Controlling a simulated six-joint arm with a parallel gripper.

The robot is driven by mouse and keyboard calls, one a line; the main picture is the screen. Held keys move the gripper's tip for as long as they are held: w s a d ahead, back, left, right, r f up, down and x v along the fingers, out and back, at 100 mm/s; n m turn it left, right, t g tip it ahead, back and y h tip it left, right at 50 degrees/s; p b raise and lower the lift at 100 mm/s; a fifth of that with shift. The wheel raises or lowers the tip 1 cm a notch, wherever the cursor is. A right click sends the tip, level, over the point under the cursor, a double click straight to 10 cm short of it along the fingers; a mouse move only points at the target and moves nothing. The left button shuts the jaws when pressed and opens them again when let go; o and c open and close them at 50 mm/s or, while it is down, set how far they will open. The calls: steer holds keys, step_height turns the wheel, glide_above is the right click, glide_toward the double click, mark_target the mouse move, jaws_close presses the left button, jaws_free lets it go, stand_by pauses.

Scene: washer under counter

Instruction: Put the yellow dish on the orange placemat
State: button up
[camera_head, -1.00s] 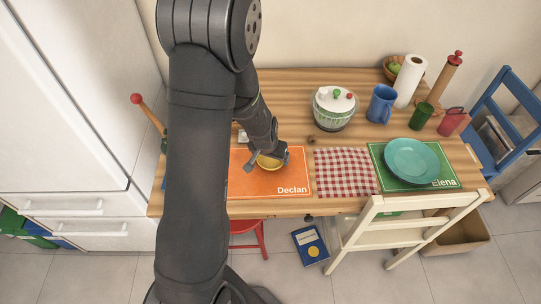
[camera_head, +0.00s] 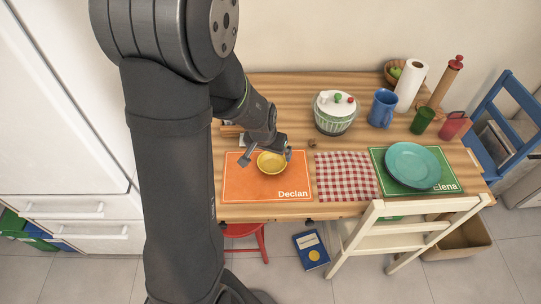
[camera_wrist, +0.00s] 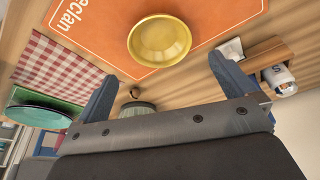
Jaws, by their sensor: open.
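The yellow dish (camera_head: 271,163) sits on the orange placemat (camera_head: 240,185), on its upper right part, above the printed name "Declan". In the wrist view the dish (camera_wrist: 160,40) rests upright and flat on the placemat (camera_wrist: 105,22), beyond the fingertips. My gripper (camera_head: 266,156) is just behind the dish, with its two fingers (camera_wrist: 160,80) spread wide and nothing between them. The fingers look apart from the dish in the wrist view.
A red checked cloth (camera_head: 345,177) lies right of the placemat. Beyond it a teal plate (camera_head: 412,165) sits on a green placemat (camera_head: 450,184).

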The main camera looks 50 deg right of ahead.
mark_target(273, 164)
steer(key=v, duration=0.4)
steer(key=shift+r, duration=0.15)
steer(key=x, duration=1.2)
steer(key=shift+f, duration=0.25)
steer(key=shift+r, duration=0.1)
steer(key=shift+r, duration=0.1)
